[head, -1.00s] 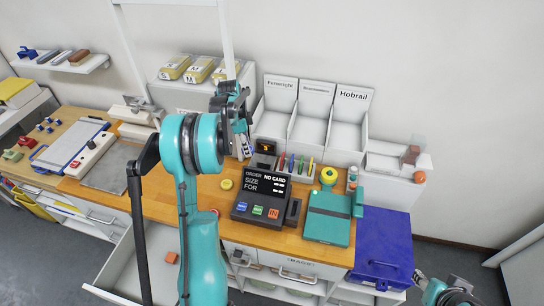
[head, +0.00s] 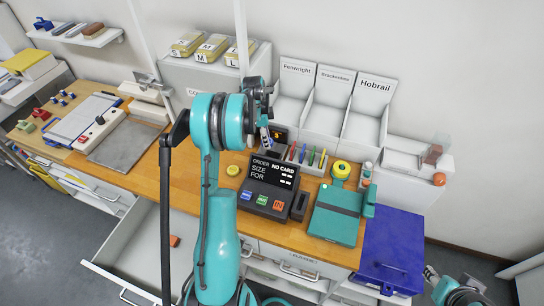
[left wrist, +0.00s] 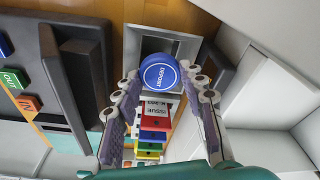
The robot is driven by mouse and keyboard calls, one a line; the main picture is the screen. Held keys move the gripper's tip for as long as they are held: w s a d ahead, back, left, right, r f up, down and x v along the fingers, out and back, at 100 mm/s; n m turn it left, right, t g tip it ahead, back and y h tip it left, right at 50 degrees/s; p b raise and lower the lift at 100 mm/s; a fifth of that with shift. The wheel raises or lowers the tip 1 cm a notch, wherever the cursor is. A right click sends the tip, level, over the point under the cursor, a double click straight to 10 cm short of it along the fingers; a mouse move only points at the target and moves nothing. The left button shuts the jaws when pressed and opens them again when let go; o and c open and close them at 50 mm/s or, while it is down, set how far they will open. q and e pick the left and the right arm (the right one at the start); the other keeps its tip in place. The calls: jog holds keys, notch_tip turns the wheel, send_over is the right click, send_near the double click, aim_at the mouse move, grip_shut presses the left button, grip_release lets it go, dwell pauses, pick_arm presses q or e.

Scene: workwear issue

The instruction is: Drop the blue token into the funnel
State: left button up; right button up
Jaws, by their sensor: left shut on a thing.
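The blue token (left wrist: 160,74), a round disc marked DEPOSIT, is gripped between the fingers of my left gripper (left wrist: 163,92) in the left wrist view. Beyond it in that view is a grey square-rimmed opening with a dark inside, apparently the funnel (left wrist: 134,48); the token overlaps its lower part, and its height above the opening cannot be told. In the head view my left gripper (head: 265,132) is over the worktop, left of a small orange display (head: 281,135). The funnel and token cannot be made out there. Part of my right arm's end shows at the bottom right, its fingers unclear.
A dark order terminal (head: 269,187) stands in front of the display. Several coloured upright pieces (head: 306,155) stand to its right, before the labelled bins (head: 318,110). A teal case (head: 336,213) and a blue bin (head: 390,245) are further right. A drawer (head: 140,250) stands open below.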

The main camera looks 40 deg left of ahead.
pick_arm(q)
notch_tip(320, 180, down, 4)
jog(key=shift+f+b, duration=0.2)
jog(key=shift+b, duration=0.8)
jog(key=o, duration=1.1)
jog(key=shift+c, duration=0.2)
jog(key=shift+r, duration=0.2)
jog(key=r, duration=0.4)
jog(key=a+r, duration=0.1)
jog(key=r, duration=0.2)
jog(key=s+r, duration=0.1)
jog(key=r, duration=0.3)
jog(key=shift+a+r, duration=0.2)
jog(key=shift+r, duration=0.1)
